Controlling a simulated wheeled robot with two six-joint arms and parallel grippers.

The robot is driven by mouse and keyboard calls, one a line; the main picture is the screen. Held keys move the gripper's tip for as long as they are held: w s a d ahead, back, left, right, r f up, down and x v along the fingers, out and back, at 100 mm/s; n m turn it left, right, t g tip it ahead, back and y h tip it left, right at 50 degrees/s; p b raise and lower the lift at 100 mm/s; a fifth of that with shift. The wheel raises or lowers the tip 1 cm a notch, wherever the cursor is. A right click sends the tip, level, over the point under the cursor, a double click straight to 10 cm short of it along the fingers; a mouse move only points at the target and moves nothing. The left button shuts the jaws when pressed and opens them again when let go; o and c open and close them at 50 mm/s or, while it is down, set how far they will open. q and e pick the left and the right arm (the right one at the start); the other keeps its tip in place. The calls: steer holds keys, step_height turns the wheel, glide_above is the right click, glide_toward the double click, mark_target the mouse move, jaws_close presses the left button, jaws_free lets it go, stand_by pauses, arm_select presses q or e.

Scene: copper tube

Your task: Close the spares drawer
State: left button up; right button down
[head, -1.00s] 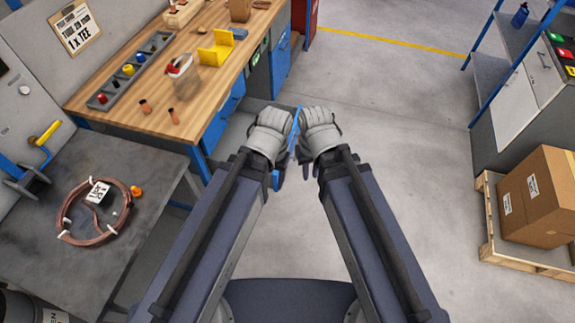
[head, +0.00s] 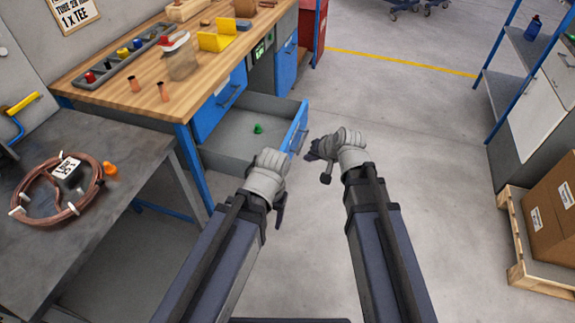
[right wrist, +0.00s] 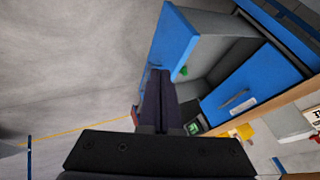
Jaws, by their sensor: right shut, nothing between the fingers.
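The open drawer (head: 242,126) is grey inside with a blue front (head: 295,128) and sticks out from under the wooden workbench. A small green part (head: 258,129) lies in it. The drawer also shows in the right wrist view, with its blue front (right wrist: 170,50) near the fingers. My right gripper (head: 314,153) is shut and empty, just right of the drawer front; I cannot tell whether it touches. It shows in the right wrist view too (right wrist: 157,75). My left gripper (head: 281,205) is in front of the drawer's near side, its fingers partly hidden behind the wrist.
A dark table (head: 110,150) with a copper coil (head: 62,215) stands at left. A pallet with boxes (head: 560,215) is at right. The floor (head: 420,130) between is clear.

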arm_select(q)
step_height(320, 180, down, 8)
steer(key=b, duration=0.8)
arm_select(e)
steer(key=w+a+f, duration=0.6)
steer(key=a+f, duration=0.1)
steer(key=f, duration=0.1)
steer(key=shift+w+a, duration=0.15)
steer(key=shift+a, duration=0.05)
